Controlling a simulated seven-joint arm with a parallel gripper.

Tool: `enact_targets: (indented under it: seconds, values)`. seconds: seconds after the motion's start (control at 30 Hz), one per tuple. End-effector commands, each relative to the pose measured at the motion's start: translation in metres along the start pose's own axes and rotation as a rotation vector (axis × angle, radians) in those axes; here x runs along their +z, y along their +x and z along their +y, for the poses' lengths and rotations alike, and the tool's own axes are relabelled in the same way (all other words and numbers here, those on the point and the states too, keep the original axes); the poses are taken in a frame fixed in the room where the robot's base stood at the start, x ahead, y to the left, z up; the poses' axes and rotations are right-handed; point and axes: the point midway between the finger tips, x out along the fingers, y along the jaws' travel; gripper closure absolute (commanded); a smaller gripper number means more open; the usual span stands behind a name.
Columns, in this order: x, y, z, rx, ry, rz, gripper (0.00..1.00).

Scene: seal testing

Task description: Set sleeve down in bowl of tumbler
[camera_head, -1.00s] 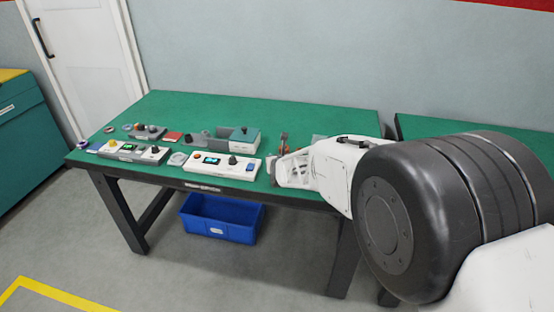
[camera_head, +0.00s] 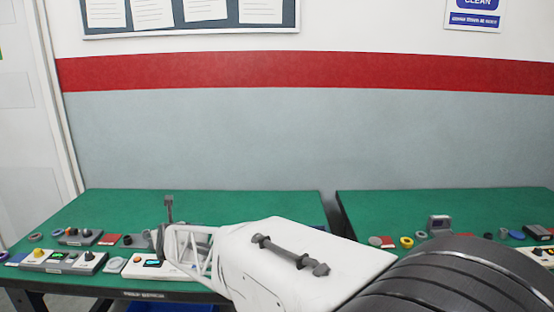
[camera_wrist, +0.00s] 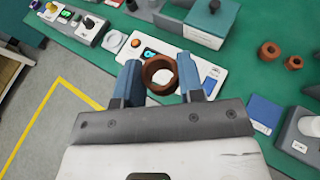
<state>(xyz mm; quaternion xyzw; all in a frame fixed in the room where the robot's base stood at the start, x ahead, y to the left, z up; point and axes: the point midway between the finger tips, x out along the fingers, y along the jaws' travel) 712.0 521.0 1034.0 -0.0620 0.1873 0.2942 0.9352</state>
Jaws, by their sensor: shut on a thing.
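The sleeve (camera_wrist: 149,84), a brown ring, is held between the two blue-grey fingers of my gripper (camera_wrist: 160,74) in the wrist view. Its opening faces the camera, and a white panel shows through it. My gripper is shut on the sleeve and appears above the bench near the white control box (camera_wrist: 214,77). In the head view my gripper (camera_head: 165,225) is seen from the side, and the sleeve cannot be made out there. I cannot clearly identify the tumbler or its bowl; a grey unit with a teal block (camera_wrist: 208,20) stands beyond the fingers.
Two brown rings (camera_wrist: 270,49) (camera_wrist: 293,62) lie on the green bench at right in the wrist view, near a blue booklet (camera_wrist: 264,112) and a light grey device (camera_wrist: 300,135). A second bench (camera_head: 440,205) stands at right in the head view.

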Motion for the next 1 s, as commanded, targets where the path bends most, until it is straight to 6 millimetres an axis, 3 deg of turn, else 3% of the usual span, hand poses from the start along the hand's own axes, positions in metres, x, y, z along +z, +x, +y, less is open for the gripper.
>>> enact_targets:
  seconds: [0.1, 0.3, 1.0]
  values:
    - [0.021, -0.014, 0.029, 0.039, -0.013, -0.004, 0.89]
    - [0.040, -0.028, 0.054, 0.077, -0.026, -0.005, 0.89]
    - [0.043, -0.031, 0.059, 0.084, -0.028, -0.005, 0.89]
